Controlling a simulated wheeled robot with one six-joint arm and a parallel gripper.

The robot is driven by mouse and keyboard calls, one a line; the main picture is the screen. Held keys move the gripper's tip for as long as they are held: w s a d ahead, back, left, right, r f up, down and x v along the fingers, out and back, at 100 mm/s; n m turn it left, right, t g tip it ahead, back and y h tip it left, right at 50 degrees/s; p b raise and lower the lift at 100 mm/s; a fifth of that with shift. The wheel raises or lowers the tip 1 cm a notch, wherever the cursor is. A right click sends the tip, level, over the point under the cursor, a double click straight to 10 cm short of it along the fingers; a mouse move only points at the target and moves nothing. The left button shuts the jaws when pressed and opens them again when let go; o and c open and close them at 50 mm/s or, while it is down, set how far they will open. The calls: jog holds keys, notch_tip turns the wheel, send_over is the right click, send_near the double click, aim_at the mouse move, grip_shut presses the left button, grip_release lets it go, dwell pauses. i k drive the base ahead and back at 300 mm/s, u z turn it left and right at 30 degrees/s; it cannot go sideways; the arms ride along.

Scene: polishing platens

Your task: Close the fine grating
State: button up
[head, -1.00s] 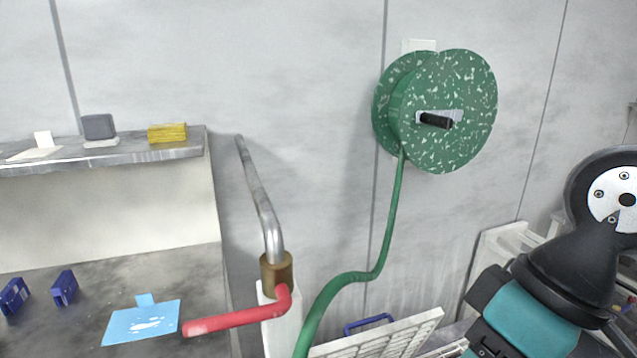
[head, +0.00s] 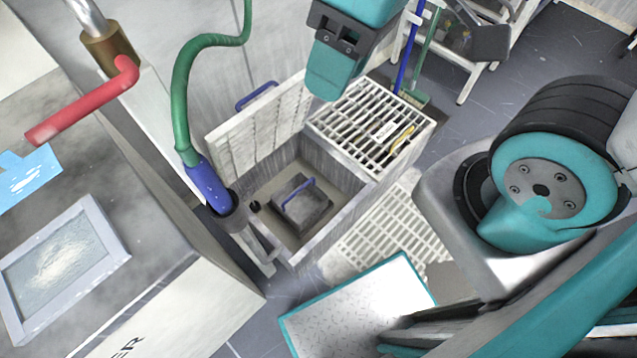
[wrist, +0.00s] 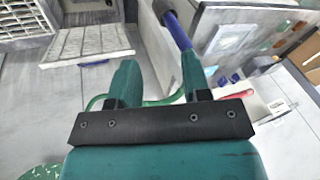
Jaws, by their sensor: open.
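The fine grating (head: 255,128) is a pale, finely slotted panel with a blue handle (head: 257,96) at its upper edge. It stands raised along the back side of the open grey basin (head: 335,220). In the wrist view the grating (wrist: 92,42) is at the upper left, with its handle below it. My gripper (wrist: 160,82) is open in the wrist view, with nothing between its teal fingers, to the right of the grating. In the head view, a teal and black end part of my arm hangs above and right of the grating; both fingertips cannot be made out there.
A coarser slatted grating (head: 370,125) lies flat beside the opening. A grey block with a blue handle (head: 302,205) sits inside the basin. A green hose (head: 180,100) with a blue nozzle hangs left of it. A red lever (head: 85,102) projects above the grey counter.

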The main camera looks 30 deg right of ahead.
aim_at(235, 147)
jog(key=u, duration=1.3)
jog(key=k, duration=0.75)
jog(key=z, duration=0.7)
jog(key=i, duration=1)
